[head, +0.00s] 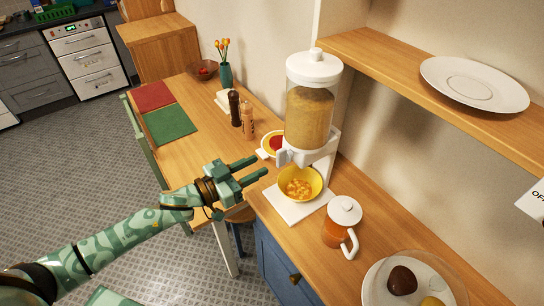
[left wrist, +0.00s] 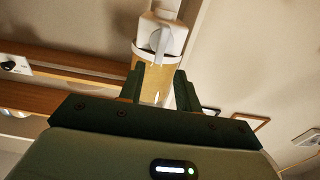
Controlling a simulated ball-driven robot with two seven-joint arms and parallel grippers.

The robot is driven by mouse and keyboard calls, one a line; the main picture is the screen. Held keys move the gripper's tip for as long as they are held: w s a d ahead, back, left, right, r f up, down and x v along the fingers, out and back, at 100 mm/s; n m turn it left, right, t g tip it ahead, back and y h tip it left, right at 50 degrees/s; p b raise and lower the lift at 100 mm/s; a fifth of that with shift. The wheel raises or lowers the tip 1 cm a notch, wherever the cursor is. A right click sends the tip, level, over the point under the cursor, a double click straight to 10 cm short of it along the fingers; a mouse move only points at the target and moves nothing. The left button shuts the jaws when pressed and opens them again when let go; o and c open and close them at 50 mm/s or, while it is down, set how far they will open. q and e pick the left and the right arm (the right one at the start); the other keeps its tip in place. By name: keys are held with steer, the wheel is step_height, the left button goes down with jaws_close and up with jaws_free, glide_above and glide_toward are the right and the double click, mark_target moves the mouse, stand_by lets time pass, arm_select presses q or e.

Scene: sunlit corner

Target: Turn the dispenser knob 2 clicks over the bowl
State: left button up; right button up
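The dispenser (head: 312,112) stands on the counter, with a clear hopper of tan cereal and a white lid. The yellow bowl (head: 315,181) stands on the white base under the spout and holds orange-tan cereal pieces. My left gripper (head: 262,167) is open and empty, left of the knob and apart from it, its fingers pointing at the dispenser. In the left wrist view the fingers (left wrist: 160,85) are apart, with the hopper behind them. My right gripper is not in view.
An orange jug with a white lid (head: 345,210) stands right of the base. A domed plate (head: 372,290) is at the front right. A shelf (head: 400,60) with a white plate (head: 474,82) hangs at the right. Pepper mills (head: 235,108) stand behind, left of the dispenser.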

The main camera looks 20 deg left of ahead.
mark_target(277, 156)
arm_select(q)
steer(key=x, duration=0.6)
jaws_close()
